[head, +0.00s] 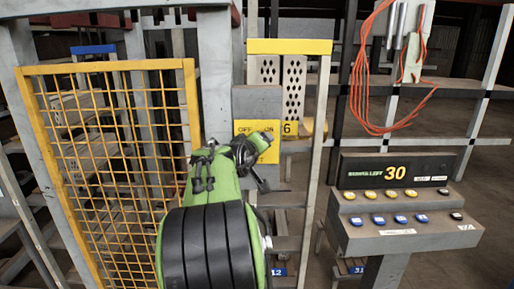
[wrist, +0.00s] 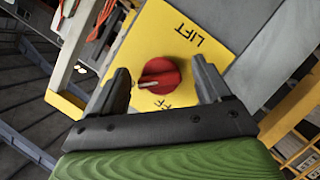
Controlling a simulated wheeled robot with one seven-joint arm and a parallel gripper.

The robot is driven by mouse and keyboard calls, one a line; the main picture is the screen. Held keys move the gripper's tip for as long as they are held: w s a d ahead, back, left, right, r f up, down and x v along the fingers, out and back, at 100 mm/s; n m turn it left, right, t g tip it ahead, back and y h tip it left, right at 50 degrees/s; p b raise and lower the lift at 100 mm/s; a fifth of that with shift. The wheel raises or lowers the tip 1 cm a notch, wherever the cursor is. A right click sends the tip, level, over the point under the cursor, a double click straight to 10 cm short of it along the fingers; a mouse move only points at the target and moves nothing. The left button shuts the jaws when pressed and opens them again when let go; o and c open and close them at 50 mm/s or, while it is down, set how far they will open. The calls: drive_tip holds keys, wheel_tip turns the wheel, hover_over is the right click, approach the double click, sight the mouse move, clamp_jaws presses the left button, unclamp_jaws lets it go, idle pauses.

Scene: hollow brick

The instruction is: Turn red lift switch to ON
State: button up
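The red lift switch (wrist: 160,76) is a round knob on a yellow plate (wrist: 190,22) marked LIFT, seen turned in the wrist view. A pale mark on the knob points left there; lettering just below it is partly hidden by my gripper. My gripper (wrist: 161,72) is open, with one finger on each side of the knob and a visible gap to both. In the head view the yellow plate (head: 243,129) shows OFF and ON lettering on a grey post. My gripper (head: 262,158) is in front of it and the knob is hidden.
A yellow mesh gate (head: 120,150) stands close on the left of my arm. A grey control console (head: 405,215) with several buttons and a sign reading 30 stands on the right. Orange cables (head: 362,95) hang behind it.

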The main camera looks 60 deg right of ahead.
drive_tip(key=shift+r, duration=0.1)
drive_tip(key=v, duration=1.5)
drive_tip(key=shift+a, duration=0.35)
drive_tip(key=w+a+f+n+t+y, duration=0.4)
drive_tip(key=a+f+y, duration=0.35)
drive_tip(key=a, duration=0.55)
drive_tip(key=s+a+f+n+y, duration=0.1)
drive_tip(key=s+a+f+y, duration=0.1)
drive_tip(key=a, duration=0.4)
drive_tip(key=s+a+f+y, duration=0.2)
drive_tip(key=s+a+f, duration=0.1)
drive_tip(key=a+f, duration=0.2)
drive_tip(key=s+a+f+n+g+y, duration=0.1)
drive_tip(key=s+a+f+y, duration=0.1)
drive_tip(key=a, duration=0.6)
wheel_tip(320, 180, down, 2)
drive_tip(key=shift+s+a+f+n+y+p, duration=0.2)
drive_tip(key=shift+s+a+n+y+p, duration=0.15)
drive_tip(key=shift+y, duration=0.2)
